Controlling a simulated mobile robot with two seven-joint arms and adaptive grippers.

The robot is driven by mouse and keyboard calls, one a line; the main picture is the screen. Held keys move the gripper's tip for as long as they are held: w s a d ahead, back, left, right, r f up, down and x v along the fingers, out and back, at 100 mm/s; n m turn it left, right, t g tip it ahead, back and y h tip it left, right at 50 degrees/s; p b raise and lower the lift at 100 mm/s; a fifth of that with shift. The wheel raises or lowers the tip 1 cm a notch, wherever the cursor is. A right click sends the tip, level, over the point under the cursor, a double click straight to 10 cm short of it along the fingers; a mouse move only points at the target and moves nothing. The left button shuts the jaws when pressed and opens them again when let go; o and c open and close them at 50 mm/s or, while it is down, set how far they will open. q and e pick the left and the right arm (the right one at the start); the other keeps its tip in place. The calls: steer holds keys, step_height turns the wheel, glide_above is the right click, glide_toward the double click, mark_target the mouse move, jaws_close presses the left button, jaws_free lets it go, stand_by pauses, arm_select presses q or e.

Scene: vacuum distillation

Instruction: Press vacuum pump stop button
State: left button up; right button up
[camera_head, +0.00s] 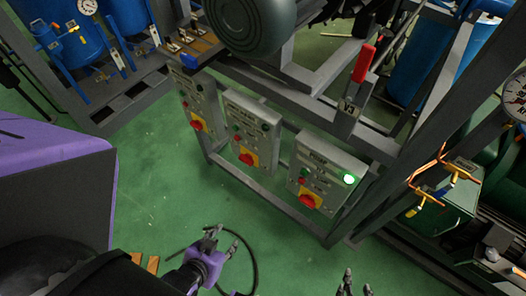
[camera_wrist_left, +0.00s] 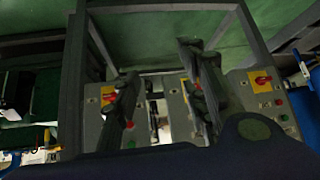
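Three grey control boxes hang on the metal frame: left (camera_head: 199,104), middle (camera_head: 251,128) and right (camera_head: 328,172). Their labels are too small to read, so I cannot tell which serves the vacuum pump. My purple left gripper (camera_head: 222,241) is open and empty, below and apart from the boxes. In the left wrist view its fingers (camera_wrist_left: 163,95) stand apart before the boxes. My right gripper (camera_head: 357,281) shows only fingertips, spread, at the bottom edge.
A large grey motor (camera_head: 252,22) sits on the frame above the boxes. A red-handled lever (camera_head: 363,64) stands on the frame. Copper pipes with valves (camera_head: 437,182) are at the right. A dark cable lies on the green floor (camera_head: 150,205), which is mostly clear before the boxes.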

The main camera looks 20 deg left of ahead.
arm_select(q)
steer(key=shift+w+d, duration=0.1)
steer(key=shift+w, duration=0.1)
jaws_close()
steer(key=shift+s+a, duration=0.1)
steer(key=shift+a, duration=0.15)
steer(key=shift+d, duration=0.15)
